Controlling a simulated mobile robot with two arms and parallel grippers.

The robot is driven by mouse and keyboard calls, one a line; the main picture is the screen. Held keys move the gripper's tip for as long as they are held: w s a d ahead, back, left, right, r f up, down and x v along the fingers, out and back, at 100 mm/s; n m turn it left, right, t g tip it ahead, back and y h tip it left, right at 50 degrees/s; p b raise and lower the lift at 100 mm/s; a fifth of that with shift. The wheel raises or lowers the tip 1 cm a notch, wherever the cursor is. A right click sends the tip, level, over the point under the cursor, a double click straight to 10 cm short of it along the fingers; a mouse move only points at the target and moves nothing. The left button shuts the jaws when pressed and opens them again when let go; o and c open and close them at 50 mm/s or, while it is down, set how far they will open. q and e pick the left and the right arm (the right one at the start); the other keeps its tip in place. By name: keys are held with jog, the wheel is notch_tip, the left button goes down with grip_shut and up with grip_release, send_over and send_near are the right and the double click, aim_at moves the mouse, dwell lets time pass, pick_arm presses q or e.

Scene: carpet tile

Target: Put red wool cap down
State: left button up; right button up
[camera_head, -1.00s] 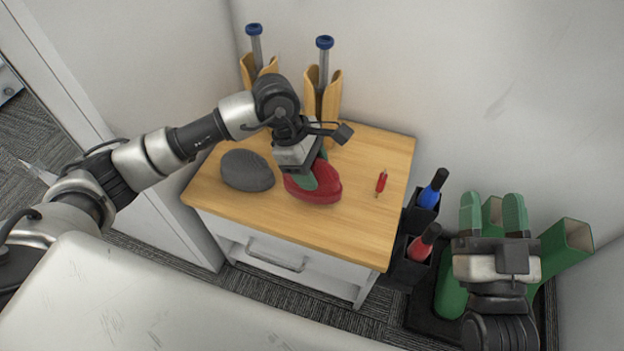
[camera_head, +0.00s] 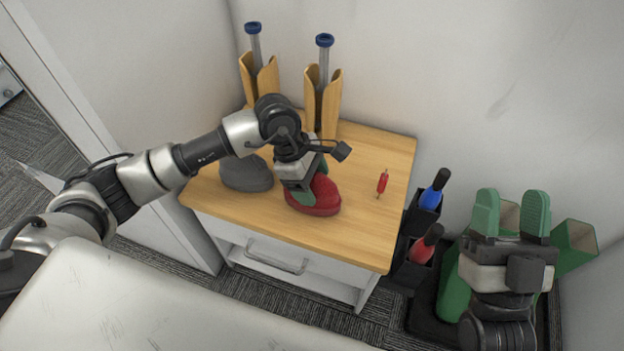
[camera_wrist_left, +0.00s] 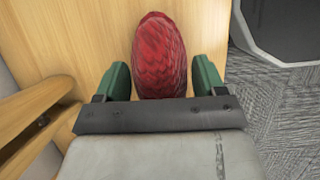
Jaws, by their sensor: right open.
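The red wool cap (camera_head: 318,198) rests on the wooden top of a small cabinet (camera_head: 348,225). It also shows in the left wrist view (camera_wrist_left: 160,60), between the green fingers. My left gripper (camera_head: 310,188) is low over the cap, one finger on each side of it. In the left wrist view narrow gaps show between the fingers and the cap, so the gripper looks open around it. The head view partly hides the cap behind the gripper. My right gripper (camera_head: 511,212) is open and empty, at the right, away from the cabinet.
A grey cap (camera_head: 245,172) lies just left of the red one. A small red item (camera_head: 382,183) lies to the right. Two wooden holders (camera_head: 322,100) with blue-topped tubes stand at the back. Black bins with bottles (camera_head: 423,245) and green boxes (camera_head: 575,240) are beyond the cabinet's right side.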

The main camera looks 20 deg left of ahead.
pick_arm(q)
jog(key=shift+o, duration=0.6)
jog(key=shift+r, duration=0.1)
